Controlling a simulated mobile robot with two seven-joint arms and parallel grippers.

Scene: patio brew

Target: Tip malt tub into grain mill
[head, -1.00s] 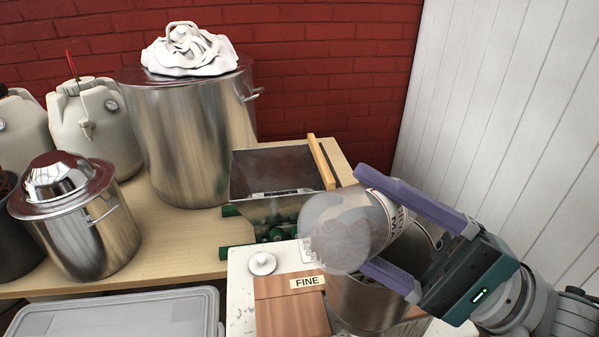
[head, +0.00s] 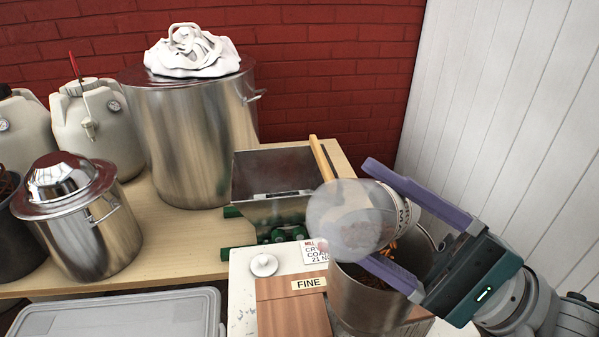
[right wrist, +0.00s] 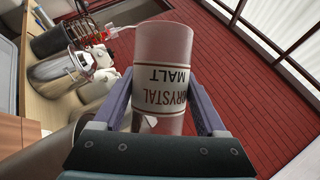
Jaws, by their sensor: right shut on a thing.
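The malt tub (head: 345,218) is a clear cylinder with a white label. My right gripper (head: 367,211) is shut around it and holds it tilted on its side, clear end to the left. The right wrist view shows its label reading "CRYSTAL MALT" (right wrist: 163,85) upside down between the fingers. The grain mill (head: 272,190) has an open metal hopper with green parts below, and stands on the wooden table left of the tub. The tub hangs above and in front of the hopper's right side. I cannot tell how much malt is in it. My left gripper is not in view.
A metal bucket (head: 352,305) with brown-orange bits inside stands below the tub. A box marked "FINE" (head: 292,306), a white lid (head: 263,265) and a card (head: 314,251) are beside it. Steel pots (head: 185,130) stand left; a white wall (head: 510,120) rises right.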

